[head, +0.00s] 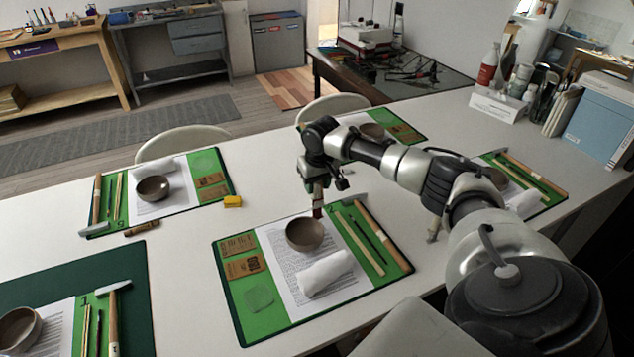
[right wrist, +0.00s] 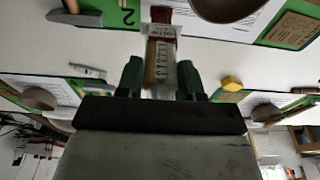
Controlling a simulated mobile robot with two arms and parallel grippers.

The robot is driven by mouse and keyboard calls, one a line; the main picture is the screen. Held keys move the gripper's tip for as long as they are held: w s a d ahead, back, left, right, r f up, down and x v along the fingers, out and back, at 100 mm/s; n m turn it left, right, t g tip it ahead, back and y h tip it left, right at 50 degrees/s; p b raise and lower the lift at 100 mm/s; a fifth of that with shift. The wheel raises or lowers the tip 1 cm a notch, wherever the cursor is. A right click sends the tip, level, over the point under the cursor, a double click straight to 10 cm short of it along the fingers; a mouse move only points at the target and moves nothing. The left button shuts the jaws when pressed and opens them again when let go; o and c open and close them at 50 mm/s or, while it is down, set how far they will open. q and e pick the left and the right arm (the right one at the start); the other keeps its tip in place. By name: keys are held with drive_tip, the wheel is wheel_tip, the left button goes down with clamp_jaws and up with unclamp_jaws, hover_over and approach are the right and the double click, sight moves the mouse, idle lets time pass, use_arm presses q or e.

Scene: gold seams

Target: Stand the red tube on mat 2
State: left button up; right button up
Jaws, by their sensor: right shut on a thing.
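My right gripper (head: 317,190) is shut on the red tube (head: 317,208), which points down behind the brown bowl (head: 304,234) at the far edge of the centre mat. In the right wrist view the tube (right wrist: 161,60) sits between the two green fingers (right wrist: 160,80); it has a pale label, a yellowish side and a dark red far end. Mat 2 (head: 238,301) is the green centre mat; its numeral shows in the right wrist view (right wrist: 128,17). I cannot tell whether the tube's lower end touches anything. My left gripper is out of view.
Mat 2 also holds a white paper, a white roll (head: 326,273), brown cards, and a hammer with thin tools (head: 372,238). Other laid-out mats surround it. A yellow block (head: 233,201) and a brown cylinder (head: 142,228) lie on the white table left of my gripper.

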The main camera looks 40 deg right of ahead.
drive_tip(key=shift+f, duration=0.3)
drive_tip(key=shift+s+f, duration=0.15)
drive_tip(key=shift+f, duration=0.05)
drive_tip(key=o, duration=0.9)
drive_tip(key=shift+f, duration=0.15)
drive_tip(key=shift+o, duration=0.2)
wheel_tip(320, 180, up, 13)
drive_tip(key=s, duration=0.1)
drive_tip(key=shift+s+a, duration=0.2)
drive_tip(key=shift+a, duration=0.05)
